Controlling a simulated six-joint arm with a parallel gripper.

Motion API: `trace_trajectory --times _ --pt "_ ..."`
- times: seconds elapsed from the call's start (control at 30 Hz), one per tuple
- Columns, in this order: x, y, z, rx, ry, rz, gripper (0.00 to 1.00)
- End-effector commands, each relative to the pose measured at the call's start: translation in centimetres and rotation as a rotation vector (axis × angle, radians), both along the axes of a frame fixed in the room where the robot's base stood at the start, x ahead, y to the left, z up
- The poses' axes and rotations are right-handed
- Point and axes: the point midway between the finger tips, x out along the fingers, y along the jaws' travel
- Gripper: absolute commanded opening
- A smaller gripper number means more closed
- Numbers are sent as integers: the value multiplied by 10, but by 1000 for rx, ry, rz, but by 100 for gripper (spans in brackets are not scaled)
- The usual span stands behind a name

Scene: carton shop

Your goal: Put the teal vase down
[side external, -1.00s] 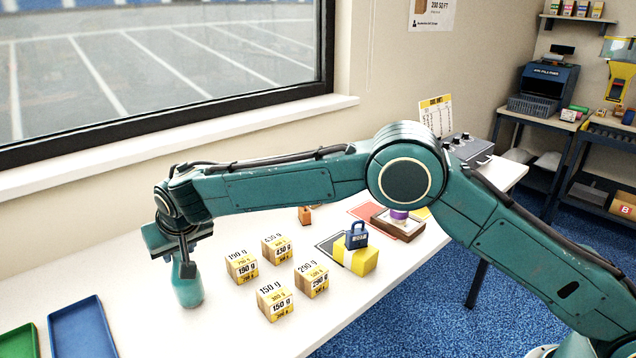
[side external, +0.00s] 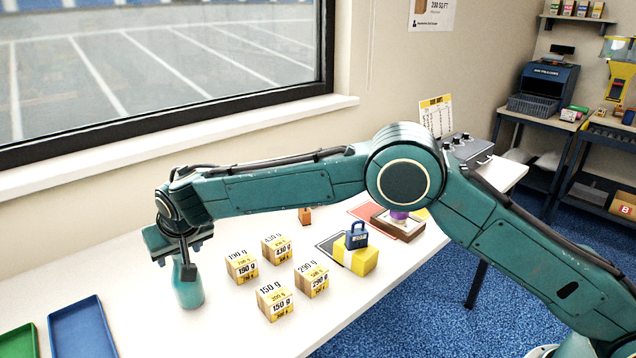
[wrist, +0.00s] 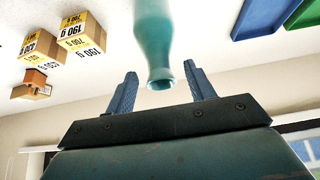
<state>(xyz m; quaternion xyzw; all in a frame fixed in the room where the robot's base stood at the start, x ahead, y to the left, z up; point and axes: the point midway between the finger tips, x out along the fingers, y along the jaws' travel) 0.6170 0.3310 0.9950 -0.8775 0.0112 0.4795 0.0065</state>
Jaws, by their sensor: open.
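The teal vase (side external: 188,290) stands upright on the white table at the left of the side view. My gripper (side external: 187,270) is above it, pointing down, with its fingers around the vase's neck. In the wrist view the vase (wrist: 153,40) shows between the two fingers of my gripper (wrist: 161,88). The fingers are spread, with a gap on each side of the vase's neck.
Several weight-marked cartons, such as the 190 g one (side external: 242,267), stand right of the vase. A blue tray (side external: 82,325) and a green tray (side external: 18,342) lie to the left. A blue padlock-shaped weight (side external: 356,236) sits on a yellow block (side external: 357,262).

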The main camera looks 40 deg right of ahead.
Motion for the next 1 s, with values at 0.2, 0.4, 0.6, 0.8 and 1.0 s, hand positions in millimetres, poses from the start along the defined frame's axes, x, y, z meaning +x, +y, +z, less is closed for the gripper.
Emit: trace_trajectory --times 0.2,0.4,0.6,0.8,1.0 --pt "-6 1 11 1 -1 1 54" --pt "-19 1 32 2 -2 2 54" --pt "-36 1 59 2 -2 1 54" --pt "-52 2 84 2 -2 1 54" --pt "-62 2 99 0 -1 1 54"
